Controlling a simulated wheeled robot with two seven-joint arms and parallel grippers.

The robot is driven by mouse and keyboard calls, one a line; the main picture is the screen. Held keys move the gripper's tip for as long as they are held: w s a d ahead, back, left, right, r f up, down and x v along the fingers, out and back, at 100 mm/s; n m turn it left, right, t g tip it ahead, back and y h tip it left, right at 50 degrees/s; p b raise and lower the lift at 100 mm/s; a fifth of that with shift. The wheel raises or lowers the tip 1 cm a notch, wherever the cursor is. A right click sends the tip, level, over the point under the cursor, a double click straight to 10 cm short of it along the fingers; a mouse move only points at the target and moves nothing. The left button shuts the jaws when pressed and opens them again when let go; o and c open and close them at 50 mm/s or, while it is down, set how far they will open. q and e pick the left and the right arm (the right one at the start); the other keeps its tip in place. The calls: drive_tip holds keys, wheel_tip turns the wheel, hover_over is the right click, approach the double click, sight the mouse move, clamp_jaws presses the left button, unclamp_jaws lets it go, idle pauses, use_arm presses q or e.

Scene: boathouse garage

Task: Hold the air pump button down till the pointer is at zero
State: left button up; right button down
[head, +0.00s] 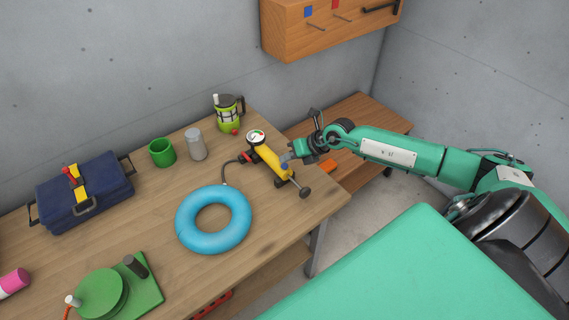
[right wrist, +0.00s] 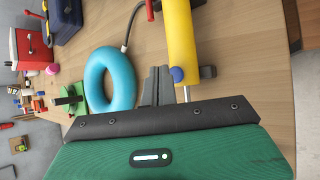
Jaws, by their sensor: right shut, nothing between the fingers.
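The air pump (head: 268,160) is a yellow cylinder lying on the wooden workbench, with a dark handle at its near end. It also shows in the right wrist view (right wrist: 179,35). Its round white gauge (head: 256,137) has coloured marks; the pointer is too small to read. A blue button (right wrist: 177,75) sits on the pump's side. My right gripper (head: 288,158) is shut and empty, beside the pump at the button. In the right wrist view its dark fingers (right wrist: 157,80) are just left of the button; I cannot tell whether they touch it. My left gripper is not in view.
A hose runs from the pump to a blue ring (head: 180,219). A green mug (head: 162,153), a grey cylinder (head: 195,144) and a lantern-like green jar (head: 229,116) stand behind. A navy tool bag (head: 85,196) and a green turntable (head: 101,293) are at left. Bare wood lies between.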

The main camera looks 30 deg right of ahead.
sight(288, 167)
wheel_tip(288, 167, up, 5)
drive_tip(key=p, duration=0.3)
drive_tip(key=shift+p, duration=0.4)
idle(0.4)
